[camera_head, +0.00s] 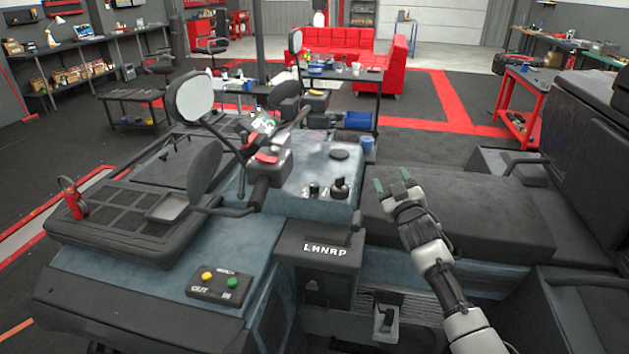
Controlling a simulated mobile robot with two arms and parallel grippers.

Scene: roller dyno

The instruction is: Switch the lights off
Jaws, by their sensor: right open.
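In front of me stands a blue-grey vehicle (320,190) with handlebars and black seats. Two black knobs (339,188) stand on the panel right of the handlebars. A red switch housing (268,158) sits on the handlebar. My right gripper (392,179) is open and empty above the left end of the black seat, right of the knobs. My left gripper is out of view.
A round mirror (190,97) rises over the handlebars. A black lettered box (320,250) stands below the knobs. Beyond the vehicle are a cluttered table (340,73), a red sofa (395,72) and a red cart (530,95). Dark floor lies open between them.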

